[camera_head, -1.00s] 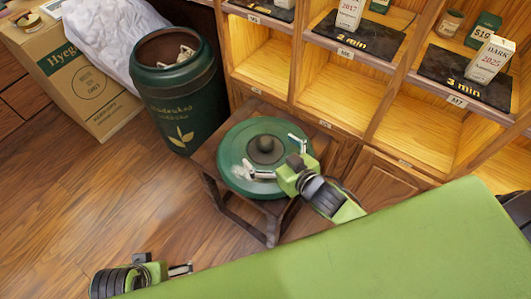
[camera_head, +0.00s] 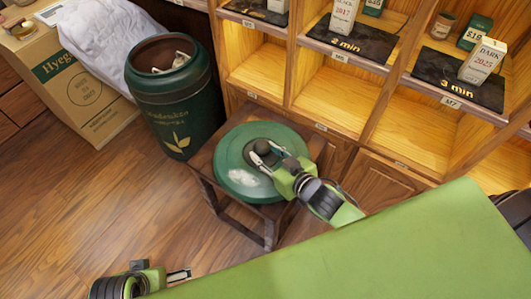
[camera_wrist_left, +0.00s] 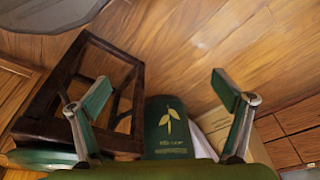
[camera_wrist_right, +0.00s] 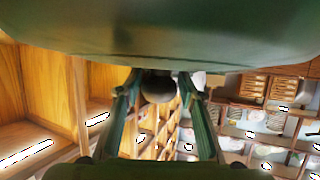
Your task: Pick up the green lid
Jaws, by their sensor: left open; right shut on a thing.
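The round green lid (camera_head: 232,172) is over the dark wooden stool (camera_head: 204,165); I cannot tell whether it touches the stool top. My right gripper (camera_head: 270,153) reaches in from the right and is shut on the lid's dark knob. The right wrist view shows the knob (camera_wrist_right: 157,88) between the two fingers, with the green lid (camera_wrist_right: 160,35) filling the top. My left gripper (camera_head: 182,274) is open and empty at the lower left, well away from the lid. Its spread fingers (camera_wrist_left: 165,95) show in the left wrist view, with part of the lid (camera_wrist_left: 40,158) at lower left.
An open green canister (camera_head: 172,110) with pale contents stands left of the stool. A cardboard box (camera_head: 75,85) stands farther left. Wooden shelves (camera_head: 335,98) with cartons and black mats rise behind and right. My green body fills the lower right. The floor in front is clear.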

